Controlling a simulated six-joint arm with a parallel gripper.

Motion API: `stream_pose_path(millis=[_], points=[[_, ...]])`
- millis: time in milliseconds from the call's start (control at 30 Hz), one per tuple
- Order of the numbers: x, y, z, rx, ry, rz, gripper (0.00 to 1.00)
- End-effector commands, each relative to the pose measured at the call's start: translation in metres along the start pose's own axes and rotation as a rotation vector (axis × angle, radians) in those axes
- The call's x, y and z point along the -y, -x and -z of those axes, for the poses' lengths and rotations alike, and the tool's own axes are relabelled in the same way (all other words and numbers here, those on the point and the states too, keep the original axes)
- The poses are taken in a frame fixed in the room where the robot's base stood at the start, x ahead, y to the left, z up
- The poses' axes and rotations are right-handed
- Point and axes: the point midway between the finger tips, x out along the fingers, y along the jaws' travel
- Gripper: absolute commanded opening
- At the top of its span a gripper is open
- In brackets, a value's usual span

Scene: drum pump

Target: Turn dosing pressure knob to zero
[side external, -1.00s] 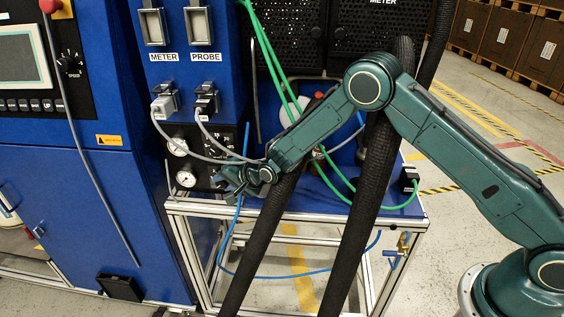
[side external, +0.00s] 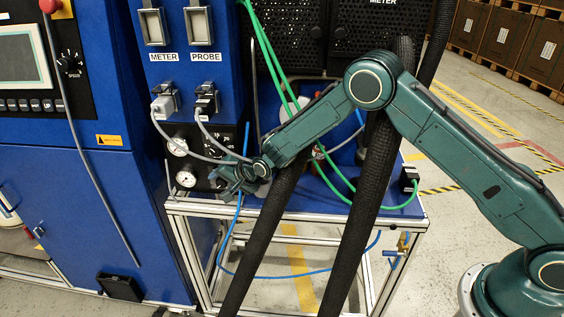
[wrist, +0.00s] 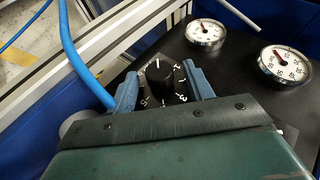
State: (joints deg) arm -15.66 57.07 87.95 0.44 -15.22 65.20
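A black round knob (wrist: 160,80) with a white scale around it is on a dark panel in the wrist view. A short white mark shows near its top edge; I cannot read the setting surely. My gripper (wrist: 161,72) has its two blue-grey fingers apart, one on each side of the knob, with visible gaps to it. In the side external view my gripper (side external: 226,178) is at the lower right of the black gauge panel and hides the knob there.
Two white dial gauges (wrist: 205,33) sit beside the knob; they also show left of my gripper in the side external view (side external: 186,179). Another knob (side external: 213,152) is above it. A blue hose (wrist: 82,55) runs close by the left finger. Grey cables (side external: 215,141) hang nearby.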

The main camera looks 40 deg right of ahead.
Motion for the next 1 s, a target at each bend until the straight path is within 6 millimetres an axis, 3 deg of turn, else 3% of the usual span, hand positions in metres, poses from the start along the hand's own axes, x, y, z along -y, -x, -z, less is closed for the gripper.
stream_pose_path(millis=[467,1000], points=[[0.000,0.010,-0.001,0.002,-0.001,-0.001,0.52],[0.000,0.072,0.000,0.001,0.000,0.000,0.52]])
